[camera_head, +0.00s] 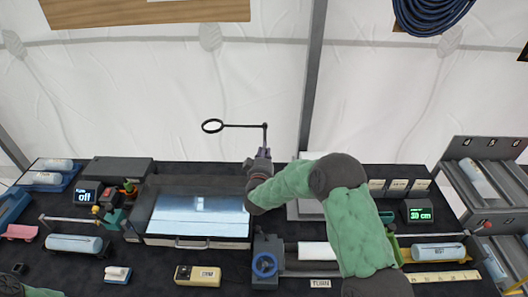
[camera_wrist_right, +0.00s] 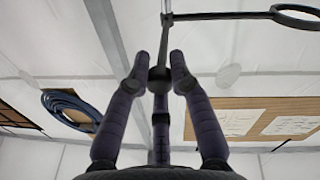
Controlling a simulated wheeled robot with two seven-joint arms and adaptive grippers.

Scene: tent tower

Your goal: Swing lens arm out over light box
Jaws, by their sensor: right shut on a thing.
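The lens arm is a thin dark rod (camera_head: 243,126) with a round lens ring (camera_head: 212,126) at its left end, held up on a thin post. In the right wrist view the ring (camera_wrist_right: 296,16) is at top right. My right gripper (camera_head: 263,153) is shut on a dark round knob (camera_wrist_right: 159,82) on the post, with its fingers around it. The light box (camera_head: 198,213) is lit, below and left of the post. The ring shows above its far edge; I cannot tell its exact depth. My left gripper (camera_head: 19,269) barely shows at the bottom left corner, its jaws unclear.
A roller with a blue hand wheel (camera_head: 264,265) stands right of the light box. A metal rack (camera_head: 487,172) is at far right. Red and green knobs (camera_head: 117,200) stand left of the box. A tent pole (camera_head: 313,75) rises behind my right arm.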

